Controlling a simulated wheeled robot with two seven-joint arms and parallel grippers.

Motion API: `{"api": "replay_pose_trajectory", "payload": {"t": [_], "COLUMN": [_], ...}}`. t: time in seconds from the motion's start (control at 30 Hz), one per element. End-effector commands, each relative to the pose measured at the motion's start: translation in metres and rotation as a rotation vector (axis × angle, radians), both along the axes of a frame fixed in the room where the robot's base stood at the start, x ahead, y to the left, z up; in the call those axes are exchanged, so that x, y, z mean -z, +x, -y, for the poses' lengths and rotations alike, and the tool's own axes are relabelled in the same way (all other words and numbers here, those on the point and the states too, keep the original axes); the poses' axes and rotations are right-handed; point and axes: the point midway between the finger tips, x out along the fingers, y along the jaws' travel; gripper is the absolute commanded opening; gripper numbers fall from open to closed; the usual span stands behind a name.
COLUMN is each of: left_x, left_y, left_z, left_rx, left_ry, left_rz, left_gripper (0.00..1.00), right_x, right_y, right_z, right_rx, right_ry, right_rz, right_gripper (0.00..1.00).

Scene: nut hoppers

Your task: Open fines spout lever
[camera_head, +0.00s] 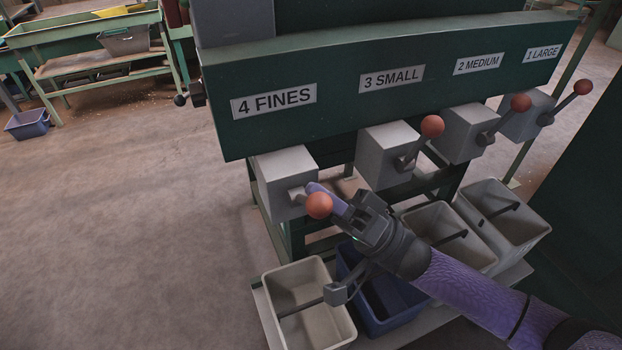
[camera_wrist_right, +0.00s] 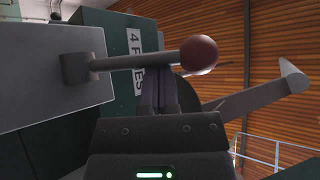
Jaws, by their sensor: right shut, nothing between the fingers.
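The fines lever has an orange ball knob (camera_head: 319,205) and a short grey shaft on a pale grey spout box (camera_head: 287,175), under the "4 FINES" label (camera_head: 273,101). It points toward the camera and slightly right, lower than the other levers. In the right wrist view the lever shaft (camera_wrist_right: 130,62) runs across to the knob (camera_wrist_right: 198,54), and the shut fingers (camera_wrist_right: 160,93) lie against or just beside the shaft; contact is unclear. My left gripper is out of view.
Three more levers with orange knobs stand raised to the right, at small (camera_head: 432,126), medium (camera_head: 521,103) and large (camera_head: 583,87). A pale bin (camera_head: 272,291) and a blue bin (camera_head: 392,325) stand below.

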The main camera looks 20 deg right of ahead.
Motion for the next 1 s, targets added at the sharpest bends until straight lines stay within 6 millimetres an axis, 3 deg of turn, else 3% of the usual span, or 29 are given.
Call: {"api": "replay_pose_trajectory", "payload": {"t": [0.1, 0.4, 1.0], "left_x": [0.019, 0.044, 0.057], "left_y": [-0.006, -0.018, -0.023], "left_z": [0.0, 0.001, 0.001], "left_rx": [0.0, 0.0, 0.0], "left_ry": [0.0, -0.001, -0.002], "left_rz": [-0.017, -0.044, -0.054], "left_gripper": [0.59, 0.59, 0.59], "right_x": [0.013, 0.022, 0.024], "right_y": [-0.003, -0.01, -0.014], "right_z": [0.0, 0.0, 0.0], "right_rx": [0.0, 0.001, -0.001], "right_ry": [0.003, 0.008, 0.014], "right_rz": [0.095, 0.294, 0.415], "right_gripper": [0.0, 0.0, 0.0]}}
